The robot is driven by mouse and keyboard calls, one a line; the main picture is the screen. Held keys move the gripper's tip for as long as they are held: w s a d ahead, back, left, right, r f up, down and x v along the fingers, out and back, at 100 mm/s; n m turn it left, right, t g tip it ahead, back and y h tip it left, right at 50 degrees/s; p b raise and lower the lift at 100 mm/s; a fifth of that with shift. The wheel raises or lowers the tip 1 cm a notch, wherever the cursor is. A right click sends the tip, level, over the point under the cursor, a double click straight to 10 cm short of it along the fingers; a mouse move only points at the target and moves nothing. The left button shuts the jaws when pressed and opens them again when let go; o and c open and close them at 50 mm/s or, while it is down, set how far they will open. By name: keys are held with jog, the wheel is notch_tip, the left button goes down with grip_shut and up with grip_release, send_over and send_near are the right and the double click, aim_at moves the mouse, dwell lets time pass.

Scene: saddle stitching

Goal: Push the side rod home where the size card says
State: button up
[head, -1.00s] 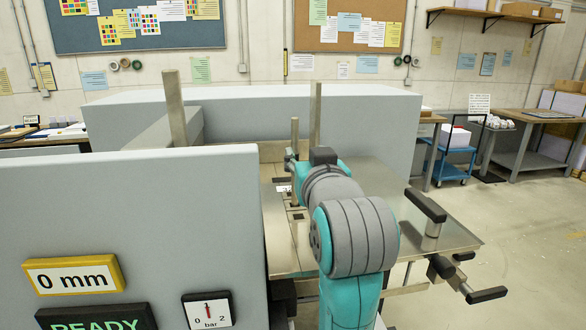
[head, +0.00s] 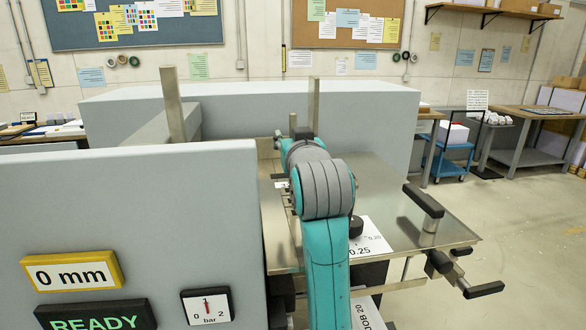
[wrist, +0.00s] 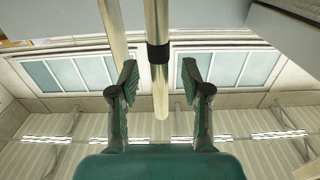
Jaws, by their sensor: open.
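My gripper (wrist: 159,70) is open in the wrist view, its two fingers either side of a pale metal rod (wrist: 156,20) with a black collar (wrist: 158,53). I cannot tell whether a finger touches it. In the head view my arm hides the gripper; the top of a slim rod (head: 293,121) shows just beyond the wrist. A white card (head: 370,238) reading 0.25 lies on the metal table (head: 400,185), partly behind my arm. Another card (head: 368,314), reading "JOB 20", shows below the table, partly hidden. The table slot is mostly covered by my arm.
Two tall posts stand at the left (head: 174,105) and right (head: 313,100). A grey housing (head: 150,200) with a "0 mm" display (head: 73,272), a READY sign (head: 95,317) and a bar gauge (head: 207,306) fills the near left. A black-handled crank (head: 424,203) stands at the table's right.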

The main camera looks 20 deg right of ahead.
grip_shut()
jog(key=shift+r, duration=0.15)
